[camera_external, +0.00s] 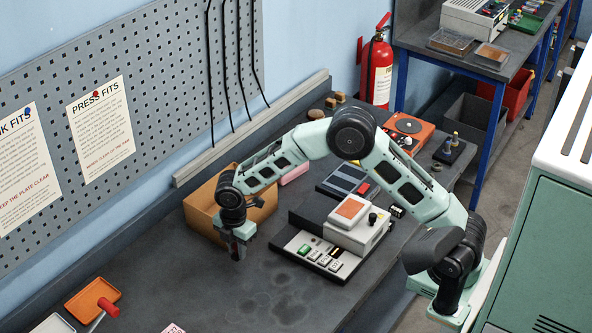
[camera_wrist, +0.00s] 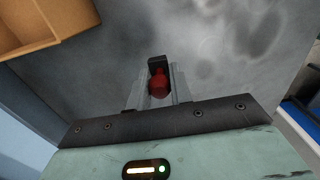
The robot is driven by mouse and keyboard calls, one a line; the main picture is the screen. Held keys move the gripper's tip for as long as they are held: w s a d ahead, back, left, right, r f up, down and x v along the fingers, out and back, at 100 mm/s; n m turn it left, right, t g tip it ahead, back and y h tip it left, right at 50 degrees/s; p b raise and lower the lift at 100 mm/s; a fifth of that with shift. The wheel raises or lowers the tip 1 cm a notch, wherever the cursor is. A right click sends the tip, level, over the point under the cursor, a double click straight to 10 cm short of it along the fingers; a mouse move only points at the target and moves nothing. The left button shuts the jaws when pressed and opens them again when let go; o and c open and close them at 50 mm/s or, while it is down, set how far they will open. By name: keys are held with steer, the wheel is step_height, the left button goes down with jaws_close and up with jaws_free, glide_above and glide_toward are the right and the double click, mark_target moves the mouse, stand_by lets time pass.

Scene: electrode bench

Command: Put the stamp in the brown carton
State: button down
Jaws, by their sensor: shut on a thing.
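The stamp (camera_wrist: 159,83), with a red rounded handle and a black block end, is between the two fingers of my gripper (camera_wrist: 157,92) in the wrist view. My gripper is shut on it. In the external view my gripper (camera_external: 237,248) points down above the bench, in front and to the right of the brown carton; the stamp is mostly hidden there. The brown carton (camera_external: 201,214) stands open-topped behind my gripper, partly covered by my arm. In the wrist view the carton (camera_wrist: 70,18) shows at the upper left, apart from the stamp.
A device with a green button and an orange-topped box (camera_external: 335,235) stands right of my gripper. An orange tray (camera_external: 92,296) with a red-handled tool (camera_external: 108,307) lies at the front left. A pink block (camera_external: 294,174) lies behind. The bench front middle is clear.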

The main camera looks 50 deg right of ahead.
step_height(320, 180, up, 7)
steer(key=shift+w+r, duration=0.1)
steer(key=shift+r, duration=0.1)
steer(key=w+d+m, duration=0.2)
steer(key=w+m, duration=0.1)
steer(key=w+d+m, duration=0.2)
steer(key=w+m, duration=0.1)
steer(key=w+d+m, duration=0.2)
steer(key=w+m, duration=0.1)
steer(key=shift+d+f+m, duration=0.3)
steer(key=shift+d, duration=0.1)
steer(key=w+d+m, duration=0.6)
steer(key=d+m, duration=0.1)
steer(key=m, duration=0.2)
step_height(320, 180, down, 15)
steer(key=shift+s+r+p, duration=0.1)
steer(key=shift+p, duration=0.9)
steer(key=shift+f, duration=0.25)
steer(key=c, duration=1.3)
jaws_free()
steer(key=shift+o, duration=0.2)
